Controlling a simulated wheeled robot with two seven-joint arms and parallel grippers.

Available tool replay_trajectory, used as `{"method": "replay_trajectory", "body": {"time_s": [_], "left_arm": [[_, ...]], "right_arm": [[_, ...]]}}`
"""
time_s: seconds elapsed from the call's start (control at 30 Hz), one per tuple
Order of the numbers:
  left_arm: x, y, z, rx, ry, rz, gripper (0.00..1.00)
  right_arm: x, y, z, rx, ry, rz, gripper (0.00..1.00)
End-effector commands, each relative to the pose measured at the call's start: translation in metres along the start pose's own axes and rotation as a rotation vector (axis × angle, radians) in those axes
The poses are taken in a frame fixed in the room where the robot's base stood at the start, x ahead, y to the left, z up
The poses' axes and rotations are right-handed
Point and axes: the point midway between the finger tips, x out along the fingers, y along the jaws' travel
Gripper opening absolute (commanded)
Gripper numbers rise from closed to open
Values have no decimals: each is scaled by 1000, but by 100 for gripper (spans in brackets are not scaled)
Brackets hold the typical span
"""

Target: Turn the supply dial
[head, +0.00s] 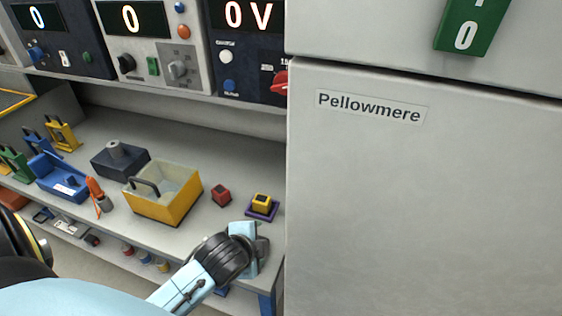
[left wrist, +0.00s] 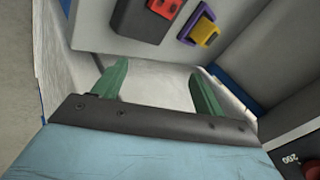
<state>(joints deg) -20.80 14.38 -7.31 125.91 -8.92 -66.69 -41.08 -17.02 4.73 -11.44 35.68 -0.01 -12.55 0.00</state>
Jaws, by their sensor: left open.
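Power supplies with knobs stand on the shelf above the bench. A red dial (head: 281,82) on the right supply is partly hidden by the white cabinet's edge. A grey dial (head: 178,69) is on the middle supply, and a black knob (head: 126,63) is to its left. I cannot tell which is the supply dial. My left gripper (head: 262,246) is low at the bench's front edge, well below the dials. In the left wrist view its green fingers (left wrist: 158,82) are apart with nothing between them. My right gripper is in neither view.
The white cabinet (head: 420,200) labelled Pellowmere fills the right side. On the bench stand a yellow bin (head: 165,208), a blue tray (head: 55,178), a dark box (head: 120,168), a red block (head: 221,195) and a yellow block on a purple base (head: 261,205).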

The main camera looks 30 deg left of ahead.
Motion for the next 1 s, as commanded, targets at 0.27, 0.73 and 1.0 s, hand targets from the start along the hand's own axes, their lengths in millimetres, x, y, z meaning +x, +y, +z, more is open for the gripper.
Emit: {"method": "replay_trajectory", "body": {"time_s": [0.27,0.73,1.0], "left_arm": [[-74,-164,-41,858,-78,-515,71],[-156,-253,-69,1447,-408,-854,71],[-126,-287,-80,1444,-408,-853,71]], "right_arm": [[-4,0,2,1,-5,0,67],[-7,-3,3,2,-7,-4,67],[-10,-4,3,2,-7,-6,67]]}}
